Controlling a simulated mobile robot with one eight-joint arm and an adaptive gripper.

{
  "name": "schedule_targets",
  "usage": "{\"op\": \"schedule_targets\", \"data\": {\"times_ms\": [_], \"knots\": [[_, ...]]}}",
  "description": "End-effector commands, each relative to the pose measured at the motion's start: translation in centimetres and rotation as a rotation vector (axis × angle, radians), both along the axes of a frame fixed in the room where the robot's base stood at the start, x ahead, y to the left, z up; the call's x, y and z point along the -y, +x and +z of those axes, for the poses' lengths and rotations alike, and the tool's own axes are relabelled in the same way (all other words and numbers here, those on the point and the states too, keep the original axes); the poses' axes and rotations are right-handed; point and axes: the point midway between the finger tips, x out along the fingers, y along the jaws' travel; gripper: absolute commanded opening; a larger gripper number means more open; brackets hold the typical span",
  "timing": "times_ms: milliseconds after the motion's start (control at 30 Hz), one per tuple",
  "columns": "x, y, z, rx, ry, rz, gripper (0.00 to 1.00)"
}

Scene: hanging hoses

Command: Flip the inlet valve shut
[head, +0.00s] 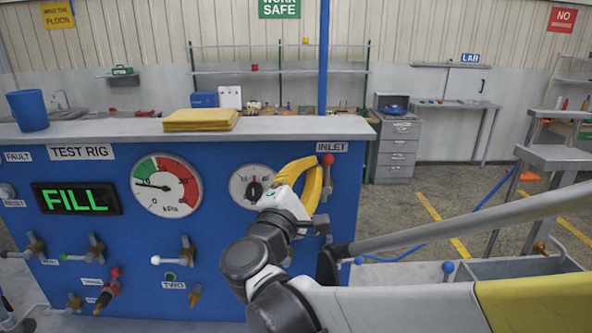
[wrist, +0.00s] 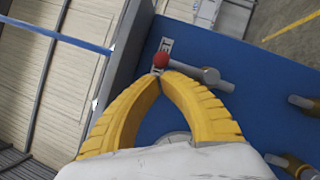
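The inlet valve is on the blue test rig panel under the INLET label, at the panel's right end. Its red ball knob (head: 328,159) shows just below that label. In the wrist view the red knob (wrist: 161,60) lies just beyond my fingertips, and the grey valve body (wrist: 210,78) is to its right. My gripper (head: 318,166) has yellow fingers curved together, their tips nearly meeting at the knob; it also shows in the wrist view (wrist: 158,75). I see nothing clearly held between the tips, and cannot tell whether they touch the knob. My fingers hide much of the valve in the head view.
A dial (head: 252,184) sits left of my gripper, and a pressure gauge (head: 166,185) is further left. The display (head: 76,199) reads FILL. Several other valves line the lower panel. Yellow cloths (head: 200,120) and a blue cup (head: 28,110) stand on the rig's top ledge.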

Motion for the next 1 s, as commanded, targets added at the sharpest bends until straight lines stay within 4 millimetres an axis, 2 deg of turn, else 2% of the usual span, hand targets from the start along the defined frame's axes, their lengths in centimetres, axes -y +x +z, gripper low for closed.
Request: {"op": "schedule_targets", "data": {"times_ms": [400, 1000], "knots": [[0.12, 0.0, 0.04, 0.0, 0.004, 0.0, 0.0], [0.73, -0.01, 0.4, 0.0, 0.103, -0.001, 0.0]]}}
